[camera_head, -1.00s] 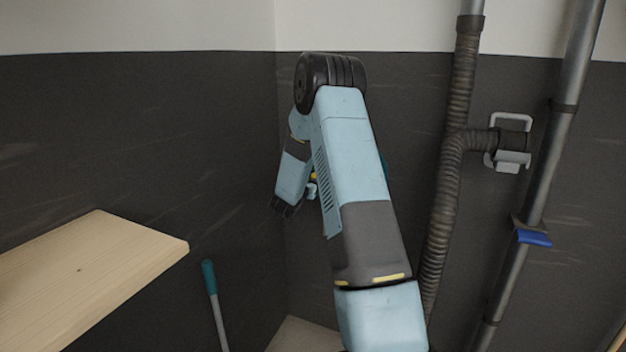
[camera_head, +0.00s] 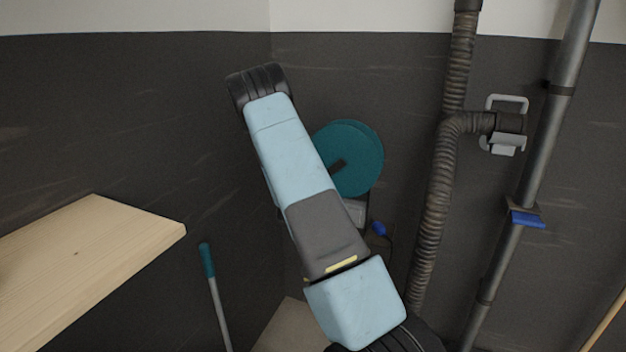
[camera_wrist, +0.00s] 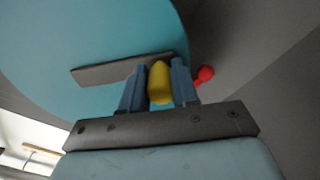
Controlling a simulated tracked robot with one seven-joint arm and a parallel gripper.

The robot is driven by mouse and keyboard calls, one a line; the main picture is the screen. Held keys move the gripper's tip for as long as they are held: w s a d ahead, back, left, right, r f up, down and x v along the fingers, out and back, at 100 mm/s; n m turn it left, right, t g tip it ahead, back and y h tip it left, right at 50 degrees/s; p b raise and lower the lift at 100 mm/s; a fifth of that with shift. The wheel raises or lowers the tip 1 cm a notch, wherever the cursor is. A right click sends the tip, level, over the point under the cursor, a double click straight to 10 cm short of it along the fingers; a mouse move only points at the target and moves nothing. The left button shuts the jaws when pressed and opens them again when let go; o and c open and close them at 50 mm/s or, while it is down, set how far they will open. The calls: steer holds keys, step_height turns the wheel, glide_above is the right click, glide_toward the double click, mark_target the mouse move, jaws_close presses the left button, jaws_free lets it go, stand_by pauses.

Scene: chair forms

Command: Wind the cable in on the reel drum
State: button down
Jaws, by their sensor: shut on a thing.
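The teal reel drum (camera_head: 356,160) is on the dark wall near the corner, partly behind my arm. Its grey crank arm (camera_wrist: 108,73) lies across the drum face, which fills the upper left of the wrist view (camera_wrist: 60,45). My gripper (camera_wrist: 158,75) is shut on the yellow crank knob (camera_wrist: 160,88), with one blue finger on each side. In the head view my gripper and the knob are hidden behind my arm. A blue cable end (camera_head: 379,228) hangs below the drum on a dark cable. The cable on the drum is not visible.
A ribbed hose (camera_head: 437,190) and a metal pipe (camera_head: 541,150) with a blue lever (camera_head: 527,219) run down the right. A wooden shelf (camera_head: 90,245) juts in at left. A teal-handled pole (camera_head: 207,262) stands below. A small red thing (camera_wrist: 205,74) is right of my gripper.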

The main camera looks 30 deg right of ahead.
mark_target(361, 184)
steer(key=s+d+f+n, duration=0.1)
steer(key=s+d+n, duration=0.1)
steer(key=n, duration=0.1)
steer(key=s+d+f+n, duration=0.1)
steer(key=s+n, duration=0.2)
steer(key=n, duration=0.1)
steer(key=s+d+f+n, duration=0.1)
steer(key=s+d+n, duration=0.1)
steer(key=n, duration=0.2)
steer(key=shift+s+d+f, duration=0.1)
steer(key=shift+s+d, duration=0.15)
steer(key=shift+d, duration=0.05)
steer(key=s+n, duration=0.1)
steer(key=s+d+r+n, duration=0.1)
steer(key=n, duration=0.1)
steer(key=s+d+n, duration=0.1)
steer(key=shift+d+r+n, duration=0.15)
steer(key=shift+r+n, duration=0.1)
steer(key=shift+n, duration=0.05)
steer(key=shift+s+d+r+n, duration=0.4)
steer(key=shift+s+r+n, duration=0.15)
steer(key=shift+n, duration=0.3)
steer(key=shift+s+d+r+n, duration=0.4)
steer(key=shift+r+n, duration=0.1)
steer(key=shift+n, duration=0.35)
steer(key=c, duration=0.9)
jaws_free()
steer(key=shift+r, duration=0.15)
steer(key=shift+o, duration=0.2)
steer(key=shift+w, duration=0.1)
